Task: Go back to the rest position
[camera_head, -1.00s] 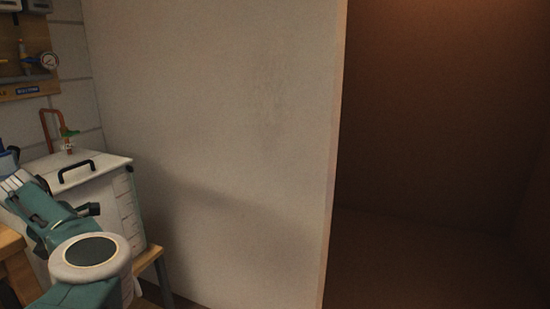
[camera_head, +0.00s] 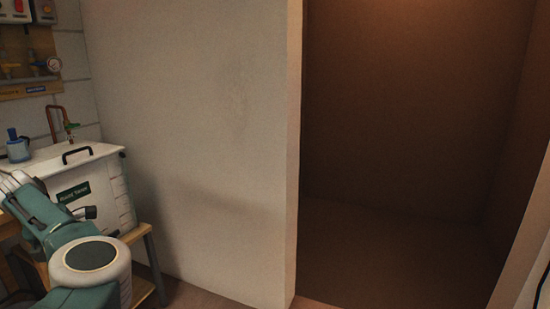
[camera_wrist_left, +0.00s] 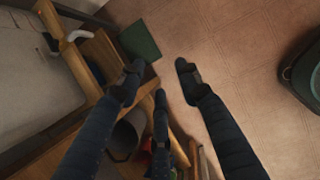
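My left arm shows in the head view at the lower left, in front of a white tank (camera_head: 110,190). My left gripper (camera_wrist_left: 158,82) shows in the left wrist view with its dark fingers spread apart and nothing between them. It points down over the edge of a wooden bench and the tiled floor. My right gripper is in neither view.
A pale wall (camera_head: 200,130) fills the middle of the head view, with a dark doorway (camera_head: 400,150) to its right. The tank stands on a wooden stand. A grey bucket (camera_wrist_left: 124,138) and tiled floor (camera_wrist_left: 225,50) show in the wrist view.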

